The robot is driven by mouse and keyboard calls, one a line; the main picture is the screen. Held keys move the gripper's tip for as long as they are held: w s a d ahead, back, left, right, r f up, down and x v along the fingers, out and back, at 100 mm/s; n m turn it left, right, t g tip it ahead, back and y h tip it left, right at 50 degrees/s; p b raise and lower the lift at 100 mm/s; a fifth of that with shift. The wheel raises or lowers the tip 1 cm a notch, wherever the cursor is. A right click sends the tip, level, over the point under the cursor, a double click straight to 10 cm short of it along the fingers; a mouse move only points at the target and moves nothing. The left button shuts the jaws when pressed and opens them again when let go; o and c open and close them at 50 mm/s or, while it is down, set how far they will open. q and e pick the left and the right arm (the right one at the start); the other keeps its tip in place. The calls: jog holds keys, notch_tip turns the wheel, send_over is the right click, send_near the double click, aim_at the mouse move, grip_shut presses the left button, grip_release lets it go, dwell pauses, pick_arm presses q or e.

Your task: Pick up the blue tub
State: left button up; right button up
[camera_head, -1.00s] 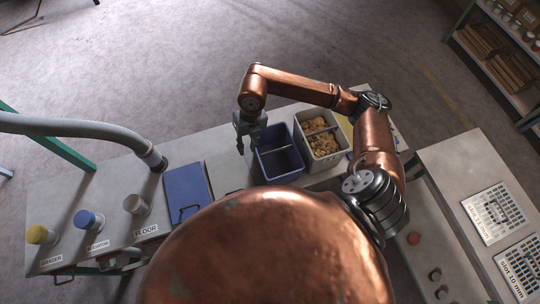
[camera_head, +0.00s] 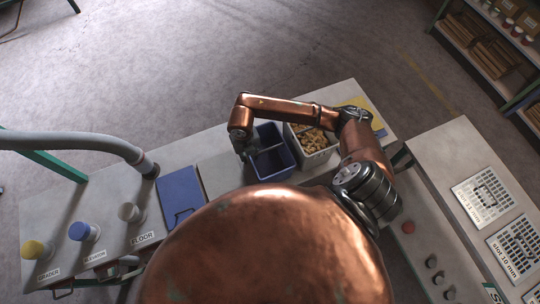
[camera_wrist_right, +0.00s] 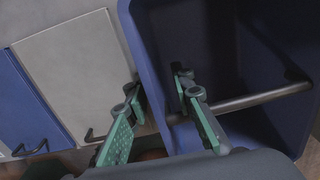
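The blue tub (camera_head: 287,171) stands on the bench, with a dark bar across its inside, and looks empty. In the right wrist view its near wall (camera_wrist_right: 150,70) runs between my right gripper's two green fingers (camera_wrist_right: 160,105). One finger is outside the wall and the other is over the inside. The fingers are spread, with a gap to the wall visible. In the head view my right gripper (camera_head: 243,151) is at the tub's left rim, mostly hidden by its own wrist. My left gripper is not in view.
A light bin (camera_head: 325,151) of brown pieces stands close on the tub's right. A blue panel (camera_head: 181,196) with a handle lies to the left. Yellow, blue and grey knobs and a grey hose (camera_head: 80,143) are farther left.

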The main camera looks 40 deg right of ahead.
notch_tip(320, 180, down, 2)
jog(key=shift+d, duration=0.1)
grip_shut()
dwell(0.6)
